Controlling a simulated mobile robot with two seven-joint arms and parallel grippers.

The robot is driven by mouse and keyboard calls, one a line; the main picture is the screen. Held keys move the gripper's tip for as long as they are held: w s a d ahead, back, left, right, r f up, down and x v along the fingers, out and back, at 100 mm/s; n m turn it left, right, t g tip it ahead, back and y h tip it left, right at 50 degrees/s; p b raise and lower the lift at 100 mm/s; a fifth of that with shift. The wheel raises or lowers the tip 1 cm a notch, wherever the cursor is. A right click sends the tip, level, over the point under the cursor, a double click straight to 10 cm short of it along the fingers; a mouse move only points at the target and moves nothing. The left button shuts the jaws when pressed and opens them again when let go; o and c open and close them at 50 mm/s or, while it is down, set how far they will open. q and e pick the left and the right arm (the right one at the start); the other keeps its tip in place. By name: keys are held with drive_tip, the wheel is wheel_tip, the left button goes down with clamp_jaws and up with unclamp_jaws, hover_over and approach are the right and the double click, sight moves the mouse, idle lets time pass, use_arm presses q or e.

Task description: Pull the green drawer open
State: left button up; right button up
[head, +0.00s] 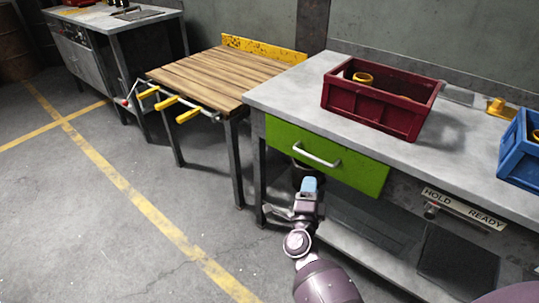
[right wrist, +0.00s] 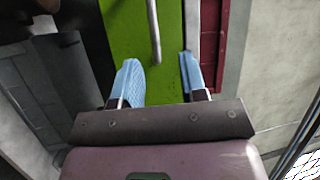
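The green drawer (head: 358,171) sits under the grey worktop, its front looking flush with the bench. Its silver bar handle (head: 316,158) runs across the front. My right gripper (head: 309,184) has blue fingertips and is just below and in front of the handle. In the right wrist view the gripper (right wrist: 158,64) is open, its two fingers apart with nothing between them. There the handle (right wrist: 154,32) lies ahead of the gap between the fingertips, against the green front (right wrist: 126,28). I cannot tell the exact distance to it. My left gripper is not in view.
A dark red crate (head: 362,108) with yellow rings stands on the worktop (head: 290,92) above the drawer. A blue crate (head: 515,160) is at the right. A wooden-topped table (head: 215,75) stands left of the bench. A HOLD/READY panel (head: 462,209) is right of the drawer. Floor at left is clear.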

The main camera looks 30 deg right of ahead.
sight(310, 157)
drive_tip(key=shift+m+g+h, duration=0.3)
drive_tip(key=shift+m+g, duration=0.1)
drive_tip(key=shift+m, duration=0.3)
drive_tip(key=x, duration=0.3)
drive_tip(key=w+a+b+x, duration=0.1)
drive_tip(key=x, duration=0.7)
drive_tip(key=shift+w+f, duration=0.4)
drive_tip(key=shift+w, duration=0.05)
drive_tip(key=shift+a, duration=0.1)
clamp_jaws()
